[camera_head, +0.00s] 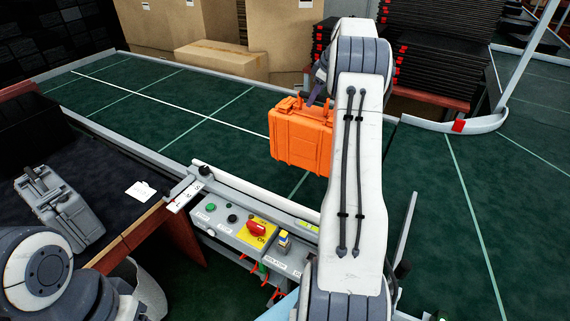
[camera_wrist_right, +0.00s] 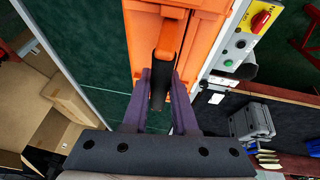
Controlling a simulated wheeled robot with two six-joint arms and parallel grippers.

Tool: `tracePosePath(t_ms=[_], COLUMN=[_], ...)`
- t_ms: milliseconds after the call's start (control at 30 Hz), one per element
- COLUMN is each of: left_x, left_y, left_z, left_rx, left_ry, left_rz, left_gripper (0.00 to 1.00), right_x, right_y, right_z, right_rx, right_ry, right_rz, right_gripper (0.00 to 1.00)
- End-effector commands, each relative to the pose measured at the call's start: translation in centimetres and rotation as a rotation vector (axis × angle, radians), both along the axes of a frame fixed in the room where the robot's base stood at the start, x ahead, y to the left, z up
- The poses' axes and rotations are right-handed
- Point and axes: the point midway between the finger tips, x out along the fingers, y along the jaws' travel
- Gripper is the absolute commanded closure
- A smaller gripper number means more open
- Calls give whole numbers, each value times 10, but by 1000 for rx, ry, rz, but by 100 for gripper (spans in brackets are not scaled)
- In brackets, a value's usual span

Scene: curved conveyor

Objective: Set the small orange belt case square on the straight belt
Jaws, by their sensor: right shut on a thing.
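The small orange belt case (camera_head: 300,138) is upright over the green straight belt (camera_head: 150,105), to the left of my right arm. I cannot tell whether its underside touches the belt. My right gripper (camera_head: 318,92) is shut on the case's top handle, its purple fingers partly hidden behind my arm. In the right wrist view the purple fingers (camera_wrist_right: 163,85) stand on both sides of the dark handle, with the orange case (camera_wrist_right: 205,40) beyond them. My left gripper is not in view; only part of my left arm shows at the lower left.
A control box (camera_head: 238,228) with a red switch stands at the belt's near edge. A grey case (camera_head: 62,210) and a white card (camera_head: 140,190) lie on the dark table. Cardboard boxes (camera_head: 220,58) stand behind the belt. The belt's left part is clear.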

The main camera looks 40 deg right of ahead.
Motion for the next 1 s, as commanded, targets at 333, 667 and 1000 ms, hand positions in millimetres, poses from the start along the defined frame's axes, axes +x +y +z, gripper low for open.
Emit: tracePosePath(t_ms=[333,667,1000], left_x=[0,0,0], left_y=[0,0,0], left_z=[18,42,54], left_rx=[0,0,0], left_ry=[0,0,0], left_rz=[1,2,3], left_gripper=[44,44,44], right_x=[44,88,97], right_y=[37,68,74], right_z=[-22,-56,-78], right_rx=[-2,-3,-1], right_ry=[-4,-5,-4], right_rz=[14,9,4], right_gripper=[100,100,100])
